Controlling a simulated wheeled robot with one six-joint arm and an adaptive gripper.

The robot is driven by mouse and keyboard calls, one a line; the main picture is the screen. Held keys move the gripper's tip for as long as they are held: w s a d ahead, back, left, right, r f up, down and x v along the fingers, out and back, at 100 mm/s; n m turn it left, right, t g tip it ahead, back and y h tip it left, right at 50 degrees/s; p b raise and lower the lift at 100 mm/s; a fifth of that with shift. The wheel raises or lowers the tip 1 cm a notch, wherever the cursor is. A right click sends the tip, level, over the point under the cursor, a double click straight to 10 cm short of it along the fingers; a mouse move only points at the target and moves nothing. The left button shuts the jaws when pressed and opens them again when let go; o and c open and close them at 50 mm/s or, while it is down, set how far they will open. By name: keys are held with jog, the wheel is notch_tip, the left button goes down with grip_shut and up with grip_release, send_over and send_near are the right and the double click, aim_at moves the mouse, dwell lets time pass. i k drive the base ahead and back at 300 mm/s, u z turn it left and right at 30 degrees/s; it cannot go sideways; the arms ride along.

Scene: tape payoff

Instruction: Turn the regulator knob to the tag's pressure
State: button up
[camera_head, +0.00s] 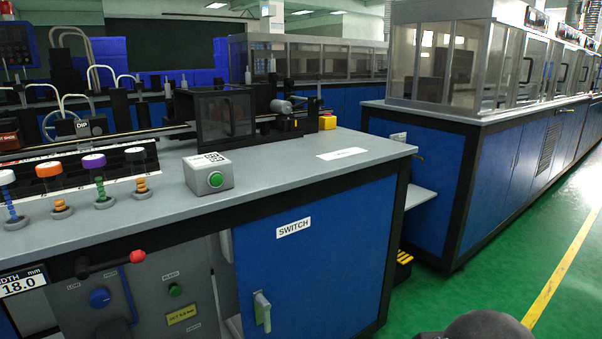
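A round blue knob (100,297) sits on the grey front panel at the lower left, below the bench top; it looks like the regulator knob. Its pointer setting is too small to read. A yellow tag (182,314) with dark print is on the same panel to the right of the knob; I cannot read its print for certain. No gauge reading is legible. My gripper is not in view. A dark rounded shape at the bottom right edge may be part of my own arm.
A red-ended lever (137,257) juts out above the panel, and a small green button (175,290) is right of the knob. A grey box with a green button (209,174) stands on the bench top (290,185). A blue SWITCH door (310,265) is to the right. Green floor lies clear at right.

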aim_at(100, 298)
jog(key=u, duration=1.5)
